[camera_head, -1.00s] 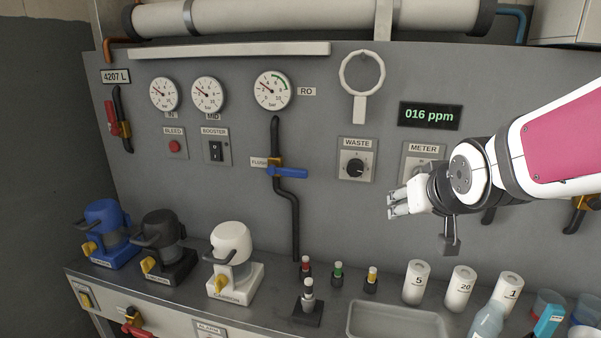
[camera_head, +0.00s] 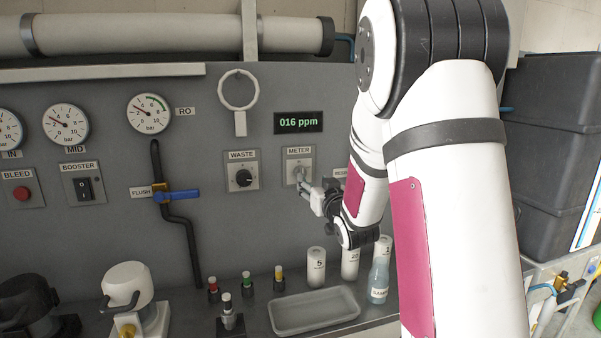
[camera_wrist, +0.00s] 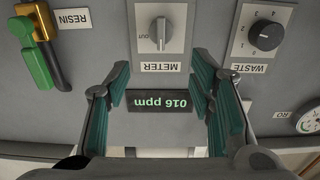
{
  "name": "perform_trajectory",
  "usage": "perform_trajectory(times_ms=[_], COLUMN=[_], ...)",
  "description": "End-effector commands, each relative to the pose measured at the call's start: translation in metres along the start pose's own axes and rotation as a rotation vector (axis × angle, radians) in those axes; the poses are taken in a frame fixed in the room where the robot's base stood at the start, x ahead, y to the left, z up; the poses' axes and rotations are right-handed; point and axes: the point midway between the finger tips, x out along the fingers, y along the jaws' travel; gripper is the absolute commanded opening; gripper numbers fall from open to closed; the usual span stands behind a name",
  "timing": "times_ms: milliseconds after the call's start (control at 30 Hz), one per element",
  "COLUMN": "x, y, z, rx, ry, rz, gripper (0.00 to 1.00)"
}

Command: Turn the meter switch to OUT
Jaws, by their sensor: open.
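The METER switch is a small grey knob on a light plate of the grey panel. It shows in the head view (camera_head: 299,174), partly covered by my gripper, and in the wrist view (camera_wrist: 161,32). The wrist picture is upside down; there the knob's grip stands vertical, with a small OUT mark to its left. My gripper (camera_head: 304,186) is at the front of the METER plate. In the wrist view its fingers (camera_wrist: 161,82) are open and empty, with the knob beyond the tips, roughly centred between them. I cannot tell whether they touch anything.
The black WASTE knob (camera_head: 243,178) is left of METER. The 016 ppm display (camera_head: 298,122) is above. A green-handled RESIN valve (camera_wrist: 36,62) is on METER's other side. White bottles, a clear bottle (camera_head: 378,281) and a grey tray (camera_head: 313,310) stand on the bench below.

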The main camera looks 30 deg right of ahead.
Motion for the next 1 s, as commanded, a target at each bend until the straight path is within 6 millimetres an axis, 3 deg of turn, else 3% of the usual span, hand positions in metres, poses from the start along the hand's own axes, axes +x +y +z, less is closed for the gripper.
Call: perform_trajectory(times_ms=[300,500,700,1000], x=[0.063,0.094,0.11,0.112], y=[-0.001,-0.001,-0.001,-0.001], z=[0.001,0.001,0.001,0.0], rx=[-0.002,-0.001,0.0,0.0], ry=[0.0,-0.001,-0.002,-0.002], rz=[-0.001,-0.001,-0.001,-0.001], gripper=[0.49,0.49,0.49,0.49])
